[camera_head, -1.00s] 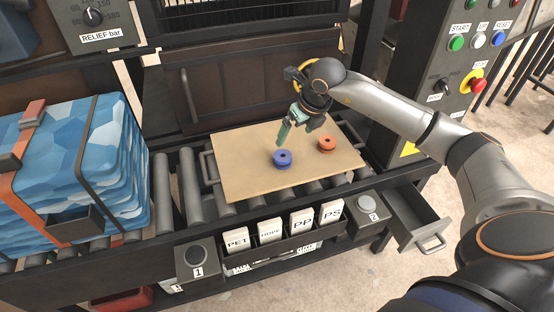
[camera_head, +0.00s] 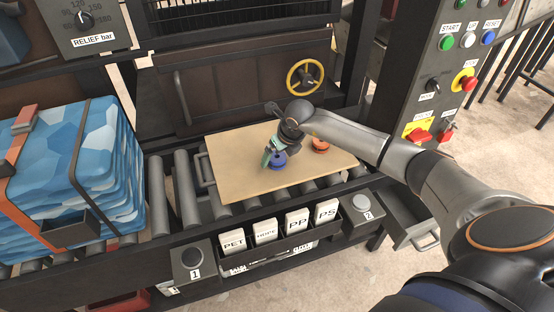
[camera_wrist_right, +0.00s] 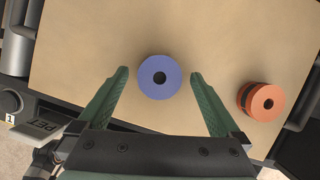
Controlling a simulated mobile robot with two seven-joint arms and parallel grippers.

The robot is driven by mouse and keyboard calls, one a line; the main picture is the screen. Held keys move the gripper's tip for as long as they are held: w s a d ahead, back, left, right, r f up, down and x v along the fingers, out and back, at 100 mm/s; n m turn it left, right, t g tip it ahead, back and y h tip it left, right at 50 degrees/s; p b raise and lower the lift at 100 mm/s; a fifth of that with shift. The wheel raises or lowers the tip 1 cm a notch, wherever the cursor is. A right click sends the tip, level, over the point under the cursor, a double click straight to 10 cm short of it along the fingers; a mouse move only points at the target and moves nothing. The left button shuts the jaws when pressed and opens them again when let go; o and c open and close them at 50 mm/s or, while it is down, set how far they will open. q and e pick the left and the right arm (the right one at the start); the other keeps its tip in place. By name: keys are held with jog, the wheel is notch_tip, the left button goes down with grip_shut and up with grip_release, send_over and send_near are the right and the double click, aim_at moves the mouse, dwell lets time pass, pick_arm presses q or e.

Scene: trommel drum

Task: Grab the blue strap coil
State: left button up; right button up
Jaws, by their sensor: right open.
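The blue strap coil (camera_head: 278,161) stands on the tan board (camera_head: 228,184), partly covered by my right gripper in the head view. In the right wrist view the blue coil (camera_wrist_right: 160,77) shows its round top with a dark centre hole. It lies between the tips of the green fingers of my right gripper (camera_wrist_right: 158,75), one to each side, with a gap on both sides. My right gripper (camera_head: 271,153) is open and empty. My left gripper is in neither view.
An orange coil (camera_head: 320,146) stands on the board to the right; it also shows in the right wrist view (camera_wrist_right: 262,101). Rollers (camera_head: 187,185) run under the board. A rack of labelled cards (camera_head: 266,231) is in front. A blue bale (camera_head: 75,165) stands at the left.

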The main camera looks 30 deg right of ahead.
jog(key=c, duration=1.5)
jog(key=shift+r, duration=0.15)
jog(key=shift+c, duration=0.2)
